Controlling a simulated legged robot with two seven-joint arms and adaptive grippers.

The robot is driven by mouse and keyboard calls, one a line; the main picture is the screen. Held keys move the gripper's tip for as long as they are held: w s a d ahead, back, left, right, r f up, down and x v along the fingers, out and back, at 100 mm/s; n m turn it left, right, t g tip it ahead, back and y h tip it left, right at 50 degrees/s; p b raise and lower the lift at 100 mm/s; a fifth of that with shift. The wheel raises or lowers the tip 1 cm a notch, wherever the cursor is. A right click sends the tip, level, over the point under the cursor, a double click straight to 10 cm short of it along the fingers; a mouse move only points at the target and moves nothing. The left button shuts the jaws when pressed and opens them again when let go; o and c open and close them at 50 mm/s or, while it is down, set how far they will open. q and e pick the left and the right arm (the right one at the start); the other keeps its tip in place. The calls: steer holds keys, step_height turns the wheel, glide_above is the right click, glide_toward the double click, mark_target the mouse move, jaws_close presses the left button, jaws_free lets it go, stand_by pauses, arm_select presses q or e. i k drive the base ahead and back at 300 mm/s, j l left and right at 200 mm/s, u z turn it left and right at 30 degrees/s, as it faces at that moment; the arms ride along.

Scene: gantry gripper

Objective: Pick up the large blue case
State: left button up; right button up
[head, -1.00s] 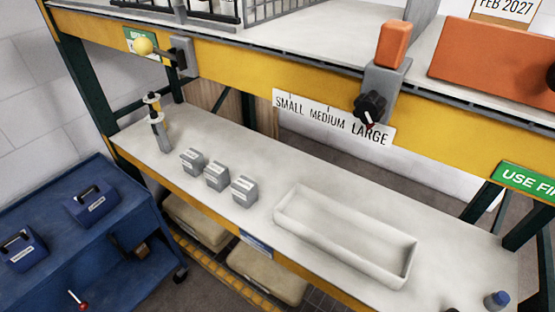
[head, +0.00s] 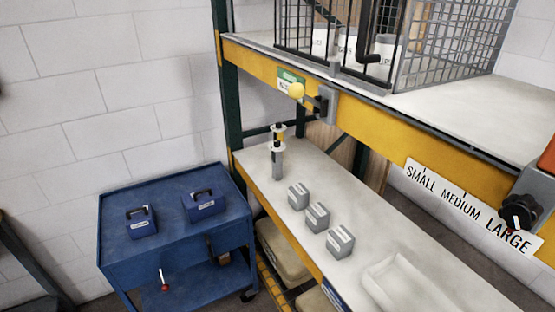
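Two blue cases with dark carry handles and small white labels stand upright on top of a blue cart. One blue case (head: 141,228) is at the left of the cart top, and the other blue case (head: 204,206) is further right and back. The labels are too small to read, and I cannot tell for sure which case is the large one. Both stand apart, with nothing touching them. Neither of my grippers is in view.
The blue cart (head: 168,248) stands left of a white workbench (head: 300,168). Three grey blocks (head: 318,217), a metal post (head: 277,155) and a white tray (head: 410,285) are on the bench. A red-tipped lever (head: 164,284) sticks out at the cart's front.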

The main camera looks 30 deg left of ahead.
mark_target(199, 204)
steer(key=u, duration=1.55)
